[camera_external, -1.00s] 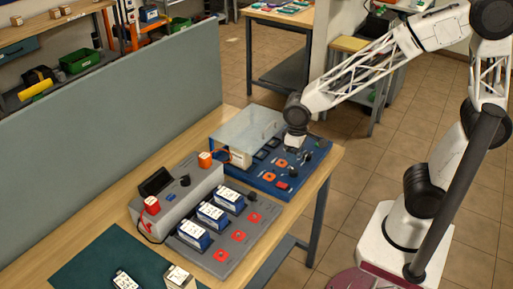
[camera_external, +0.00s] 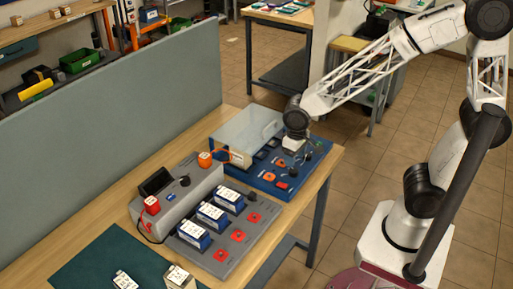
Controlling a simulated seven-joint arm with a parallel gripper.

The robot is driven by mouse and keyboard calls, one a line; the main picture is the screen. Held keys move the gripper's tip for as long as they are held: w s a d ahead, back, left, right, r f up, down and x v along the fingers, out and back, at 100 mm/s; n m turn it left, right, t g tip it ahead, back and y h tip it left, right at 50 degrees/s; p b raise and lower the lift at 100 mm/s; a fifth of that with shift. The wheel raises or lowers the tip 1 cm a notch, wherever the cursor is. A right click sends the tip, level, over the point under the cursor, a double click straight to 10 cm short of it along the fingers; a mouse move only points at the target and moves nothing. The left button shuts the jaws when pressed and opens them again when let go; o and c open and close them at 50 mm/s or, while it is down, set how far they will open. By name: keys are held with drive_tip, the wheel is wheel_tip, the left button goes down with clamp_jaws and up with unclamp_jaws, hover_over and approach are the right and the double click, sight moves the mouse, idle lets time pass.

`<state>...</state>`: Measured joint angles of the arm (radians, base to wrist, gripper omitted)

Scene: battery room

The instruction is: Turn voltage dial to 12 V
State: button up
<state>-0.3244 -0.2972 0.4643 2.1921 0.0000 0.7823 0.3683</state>
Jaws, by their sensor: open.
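The blue panel (camera_external: 255,178) stands at the far end of the workbench, with a clear cover over its left part. It carries black knobs, orange pieces and a red piece; one black knob (camera_external: 293,172) stands near its right front. The grey charger unit (camera_external: 178,200) in front of it has a small dark knob (camera_external: 185,181) beside a dark screen. Which knob is the voltage dial, and its setting, are too small to read. My gripper (camera_external: 288,153) is open and points down over the blue panel, right of the cover. Its fingertips are small and partly merge with the panel; contact cannot be told.
Several blue-and-white batteries (camera_external: 212,216) sit in the grey tray with red pieces beside them. A grey-green partition (camera_external: 110,125) borders the bench's left side.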

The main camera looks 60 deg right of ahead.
sight(294, 170)
drive_tip(key=shift+f, duration=3.2)
drive_tip(key=c, duration=0.9)
drive_tip(key=shift+n, duration=0.7)
drive_tip(key=shift+c, duration=0.2)
drive_tip(key=o, duration=0.9)
drive_tip(key=shift+o, duration=0.2)
drive_tip(key=shift+r, duration=0.15)
